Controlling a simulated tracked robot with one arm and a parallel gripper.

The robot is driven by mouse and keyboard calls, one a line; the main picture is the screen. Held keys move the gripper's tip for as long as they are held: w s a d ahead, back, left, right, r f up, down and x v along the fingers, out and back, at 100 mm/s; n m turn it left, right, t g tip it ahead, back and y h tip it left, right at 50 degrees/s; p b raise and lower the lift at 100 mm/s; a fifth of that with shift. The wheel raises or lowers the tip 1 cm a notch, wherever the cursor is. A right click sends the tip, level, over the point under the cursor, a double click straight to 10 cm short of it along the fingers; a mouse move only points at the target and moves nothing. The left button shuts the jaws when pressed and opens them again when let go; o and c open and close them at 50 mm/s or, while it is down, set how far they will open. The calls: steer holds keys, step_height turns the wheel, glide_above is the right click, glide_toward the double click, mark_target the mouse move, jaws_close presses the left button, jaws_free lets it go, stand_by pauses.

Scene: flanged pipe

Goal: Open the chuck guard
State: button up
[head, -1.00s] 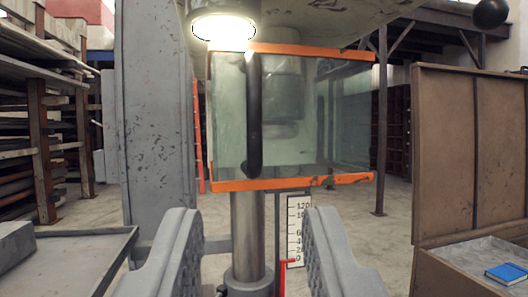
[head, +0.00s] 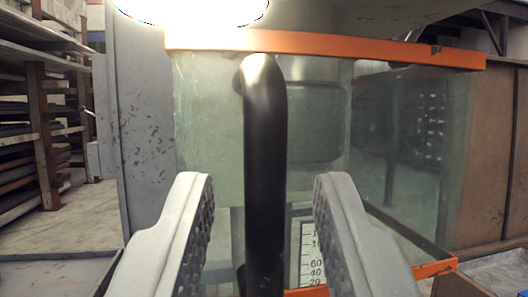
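The chuck guard (head: 400,150) is a clear box with an orange top rim and an orange bottom rim, and it appears closed around the chuck (head: 303,125), which shows dimly behind the panel. A black vertical bar handle (head: 265,170) stands on the guard's front. My gripper (head: 262,205) is open, with one grey ridged finger on each side of the handle in the picture. Gaps show between the handle and both fingers. Whether the fingertips reach as far as the handle is hard to tell. The handle's lower end runs low in the view between the fingers.
A grey machine column (head: 145,140) stands left of the guard. A white scale (head: 312,255) shows through the lower panel. Shelving with stacked stock (head: 40,140) is at far left. A brown panel (head: 488,150) stands at right. A bright lamp (head: 190,8) glows at the top.

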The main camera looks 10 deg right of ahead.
steer(key=shift+w+d+r, duration=0.1)
steer(key=shift+w+r, duration=0.15)
steer(key=shift+w, duration=0.2)
jaws_close()
steer(key=shift+f, duration=0.1)
